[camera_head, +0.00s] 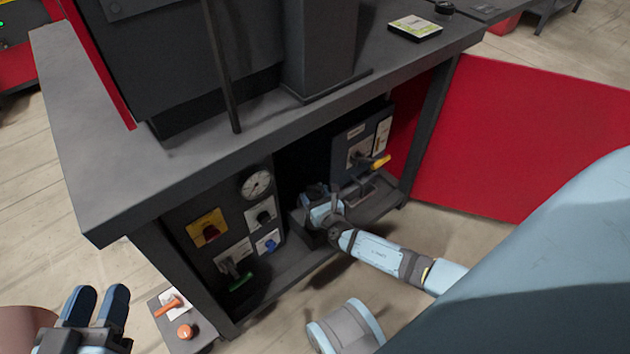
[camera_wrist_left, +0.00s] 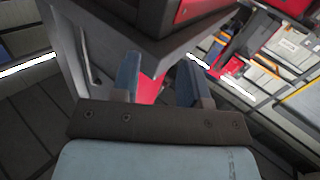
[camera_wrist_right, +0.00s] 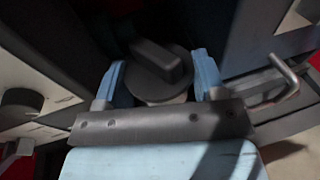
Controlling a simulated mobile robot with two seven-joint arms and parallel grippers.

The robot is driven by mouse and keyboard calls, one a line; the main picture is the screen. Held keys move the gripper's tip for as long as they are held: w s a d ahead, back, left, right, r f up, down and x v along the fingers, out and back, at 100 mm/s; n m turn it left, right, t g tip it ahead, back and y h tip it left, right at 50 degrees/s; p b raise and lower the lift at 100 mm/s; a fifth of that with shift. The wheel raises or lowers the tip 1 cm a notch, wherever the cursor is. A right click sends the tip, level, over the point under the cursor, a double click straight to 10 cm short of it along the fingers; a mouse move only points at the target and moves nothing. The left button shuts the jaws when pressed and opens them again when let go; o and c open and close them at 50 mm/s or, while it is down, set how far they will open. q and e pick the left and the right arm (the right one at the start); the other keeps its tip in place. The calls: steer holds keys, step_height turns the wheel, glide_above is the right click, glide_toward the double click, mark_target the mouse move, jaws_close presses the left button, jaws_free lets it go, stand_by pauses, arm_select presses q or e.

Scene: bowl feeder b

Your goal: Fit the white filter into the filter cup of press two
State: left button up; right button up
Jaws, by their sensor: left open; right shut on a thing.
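My right gripper (camera_head: 318,200) is inside the open cabinet under the bench. In the right wrist view its fingers (camera_wrist_right: 160,80) are shut on a piece with a pale lower body and a dark round top with a raised ridge (camera_wrist_right: 160,68). I take this piece for the white filter (camera_wrist_right: 165,98); most of its pale body is hidden. I cannot make out the filter cup, nor whether the filter touches it. My left gripper (camera_head: 100,295) is open and empty, outside the cabinet at the lower left; its spread fingers show in the left wrist view (camera_wrist_left: 160,80).
A control panel (camera_head: 220,225) with a gauge (camera_head: 256,183) and switches flanks the cabinet's left side. A second unit (camera_head: 362,140) with a yellow-tipped handle (camera_head: 381,161) stands right. The red door (camera_head: 545,140) is open. A bent metal handle (camera_wrist_right: 285,80) is close to my right gripper.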

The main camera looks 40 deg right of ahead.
step_height(320, 180, down, 3)
steer(key=b, duration=0.2)
steer(key=shift+a+b, duration=0.1)
steer(key=shift+b, duration=0.2)
steer(key=shift+f, duration=0.35)
arm_select(q)
steer(key=shift+w+a+r+m+t+h+b, duration=0.3)
steer(key=shift+w+m, duration=0.2)
steer(key=shift+m, duration=0.25)
steer(key=shift+w+a+r+m+t+h+b, duration=0.1)
steer(key=shift+w+a+m+t+h+b, duration=0.1)
steer(key=shift+w+a+m+t+b, duration=0.4)
arm_select(e)
steer(key=shift+f, duration=1)
arm_select(q)
steer(key=shift+s+d+m, duration=0.15)
steer(key=shift+d+m, duration=0.05)
steer(key=shift+m, duration=0.05)
steer(key=shift+d+f, duration=0.1)
steer(key=shift+f, duration=0.05)
steer(key=shift+f, duration=0.1)
steer(key=shift+r, duration=0.2)
arm_select(e)
steer(key=shift+f, duration=0.6)
arm_select(q)
steer(key=shift+f, duration=0.2)
arm_select(e)
steer(key=shift+f, duration=0.95)
